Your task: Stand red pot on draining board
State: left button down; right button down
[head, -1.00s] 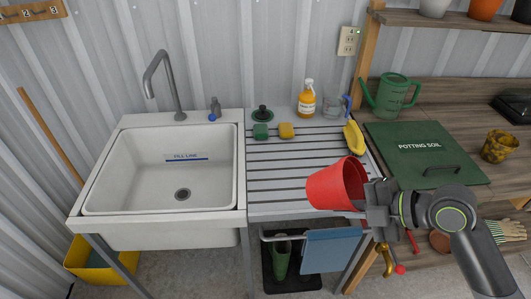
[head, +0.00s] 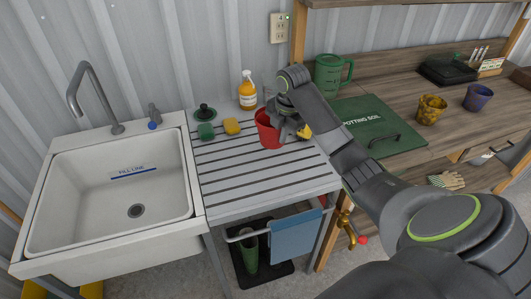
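The red pot (head: 267,131) is at the back right of the slatted grey draining board (head: 245,178). It looks upright with its opening upward, and its base is at or just above the slats; I cannot tell if it bears fully on them. My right gripper (head: 281,122) is at the pot's right side and appears shut on its wall. The wrist hides part of the pot's right side. My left gripper is not in view.
The white sink (head: 118,180) adjoins on the left. The board's front is clear.

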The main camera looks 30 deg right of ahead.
notch_tip(320, 180, down, 9)
jog(key=shift+s+r+p, duration=0.1)
jog(key=shift+r+p, duration=0.1)
jog(key=shift+p, duration=0.65)
jog(key=shift+f, duration=0.45)
jog(key=shift+f, duration=0.1)
jog(key=c, duration=1.7)
grip_release()
jog(key=r, duration=0.4)
jog(key=s+r+b, duration=0.1)
jog(key=r, duration=0.3)
jog(key=r+b, duration=0.1)
jog(key=r, duration=0.3)
jog(key=shift+s+d+r, duration=0.1)
jog(key=shift+s, duration=0.25)
